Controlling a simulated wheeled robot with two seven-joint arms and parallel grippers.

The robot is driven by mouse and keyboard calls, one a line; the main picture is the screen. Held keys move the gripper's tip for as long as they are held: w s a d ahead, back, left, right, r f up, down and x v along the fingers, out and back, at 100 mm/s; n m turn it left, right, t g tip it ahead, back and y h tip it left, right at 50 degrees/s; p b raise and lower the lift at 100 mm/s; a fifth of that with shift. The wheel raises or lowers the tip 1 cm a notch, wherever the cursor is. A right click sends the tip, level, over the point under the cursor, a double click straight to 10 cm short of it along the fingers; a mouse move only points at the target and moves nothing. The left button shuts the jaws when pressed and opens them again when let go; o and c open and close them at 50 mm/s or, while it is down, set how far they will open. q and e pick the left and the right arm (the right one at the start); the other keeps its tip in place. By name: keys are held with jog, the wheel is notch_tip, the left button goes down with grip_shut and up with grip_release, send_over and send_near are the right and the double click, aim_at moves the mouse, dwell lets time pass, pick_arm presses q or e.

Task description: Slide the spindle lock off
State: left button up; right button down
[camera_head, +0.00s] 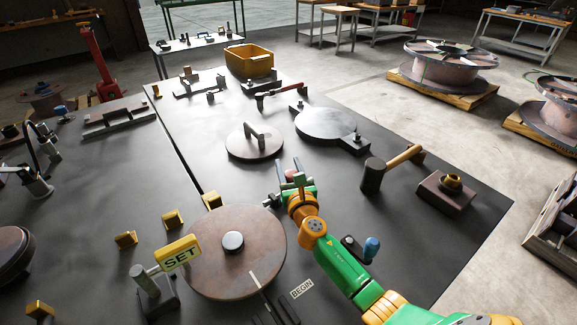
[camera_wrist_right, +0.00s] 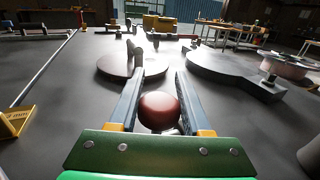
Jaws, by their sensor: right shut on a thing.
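My right gripper (camera_head: 290,178) reaches in over the middle of the dark bench and is shut on a dark red ball knob (camera_wrist_right: 159,111). The knob sits between the two fingers in the right wrist view; its top shows in the head view (camera_head: 291,174). What lies under the knob is mostly hidden by the gripper, so I cannot tell if it is part of the spindle lock. A large brown disc (camera_head: 209,262) with a dark round hub (camera_head: 233,241) lies left of and nearer than the gripper. My left gripper is not in view.
A yellow SET sign (camera_head: 178,253) stands at the disc's left edge. A smaller disc with an upright handle (camera_head: 254,148), a round grey plate (camera_head: 326,124) and a mallet (camera_head: 373,176) surround the gripper. A yellow bin (camera_head: 249,62) stands at the back.

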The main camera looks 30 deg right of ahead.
dwell(0.9)
jog(key=shift+w+d, duration=0.15)
jog(key=shift+d, duration=1)
jog(key=c, duration=0.7)
grip_release()
jog(key=shift+r, duration=0.1)
jog(key=o, duration=0.4)
jog(key=shift+c, duration=0.2)
jog(key=shift+w+d, duration=0.1)
jog(key=shift+d, duration=0.05)
jog(key=p+v, duration=0.1)
jog(key=v, duration=0.6)
